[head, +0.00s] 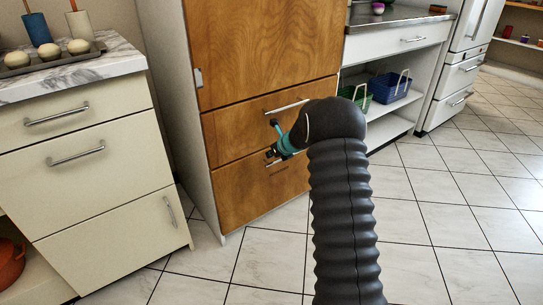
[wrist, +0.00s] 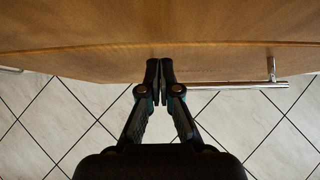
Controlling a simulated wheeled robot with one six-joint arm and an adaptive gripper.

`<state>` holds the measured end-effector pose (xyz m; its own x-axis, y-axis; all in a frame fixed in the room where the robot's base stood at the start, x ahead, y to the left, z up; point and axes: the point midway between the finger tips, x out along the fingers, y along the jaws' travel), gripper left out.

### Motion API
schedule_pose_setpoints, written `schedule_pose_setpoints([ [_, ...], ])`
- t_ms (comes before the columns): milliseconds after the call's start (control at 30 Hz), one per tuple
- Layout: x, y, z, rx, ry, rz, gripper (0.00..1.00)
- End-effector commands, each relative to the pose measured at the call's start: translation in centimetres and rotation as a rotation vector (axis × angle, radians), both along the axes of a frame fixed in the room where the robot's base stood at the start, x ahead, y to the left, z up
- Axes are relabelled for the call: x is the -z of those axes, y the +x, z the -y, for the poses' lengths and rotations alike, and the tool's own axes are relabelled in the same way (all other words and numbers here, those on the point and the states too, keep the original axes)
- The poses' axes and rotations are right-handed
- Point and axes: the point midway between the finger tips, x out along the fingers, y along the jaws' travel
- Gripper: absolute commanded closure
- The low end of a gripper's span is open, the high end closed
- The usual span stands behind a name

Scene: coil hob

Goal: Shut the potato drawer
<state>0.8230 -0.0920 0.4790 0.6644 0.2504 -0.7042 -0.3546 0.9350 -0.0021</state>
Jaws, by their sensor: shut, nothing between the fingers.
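The wooden cabinet has two drawers under its tall door; no label shows which is the potato drawer. The upper drawer (head: 225,126) has a pale bar handle (head: 290,107). The lower drawer (head: 240,200) has a bar handle (head: 277,168), partly hidden by my gripper. Both fronts look nearly flush; a small gap cannot be ruled out. My gripper (head: 272,156) is shut and empty in front of the drawer fronts. In the wrist view its fingertips (wrist: 160,68) overlap the wooden front, left of a bar handle (wrist: 240,84); contact cannot be told.
A cream drawer unit (head: 95,150) with a marble top stands at the left. An open shelf with a green basket and a blue basket (head: 388,88) is at the right. Tiled floor (head: 450,210) is clear at the right and in front.

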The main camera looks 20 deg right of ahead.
Motion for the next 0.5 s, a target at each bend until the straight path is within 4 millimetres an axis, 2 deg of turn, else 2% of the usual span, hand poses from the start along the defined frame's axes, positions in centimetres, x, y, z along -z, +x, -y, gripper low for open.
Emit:
schedule_pose_setpoints([
  [100,0.5,-1.8,1.5,0.01,0.002,-0.004,1.0],
  [200,-1.7,-3.3,2.1,0.009,0.0,-0.003,1.0],
  [500,-5.5,-7.0,3.4,0.008,-0.001,-0.006,1.0],
])
